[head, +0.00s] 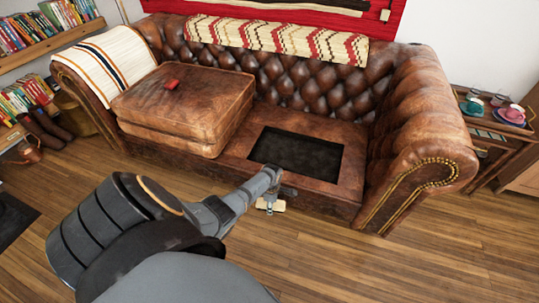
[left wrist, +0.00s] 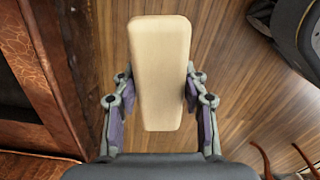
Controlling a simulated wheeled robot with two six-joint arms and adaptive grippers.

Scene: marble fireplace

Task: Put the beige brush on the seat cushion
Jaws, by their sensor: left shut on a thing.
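The beige brush (head: 271,206) is a pale block held in my left gripper (head: 270,198), in front of the sofa's front edge in the head view. In the left wrist view the brush (left wrist: 160,60) lies lengthwise between the two fingers of my left gripper (left wrist: 160,95), which is shut on it. The wooden floor shows behind it there. The brown leather seat cushion (head: 190,105) sits on the left part of the sofa, apparently stacked on another cushion, left of and beyond the gripper. My right gripper is not in view.
A small red object (head: 172,84) lies on the cushion top. The sofa (head: 330,200) has a dark open recess (head: 295,152) right of the cushions. A side table (head: 500,125) with cups stands right. A cream striped throw (head: 105,60) covers the left armrest. Open floor lies in front.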

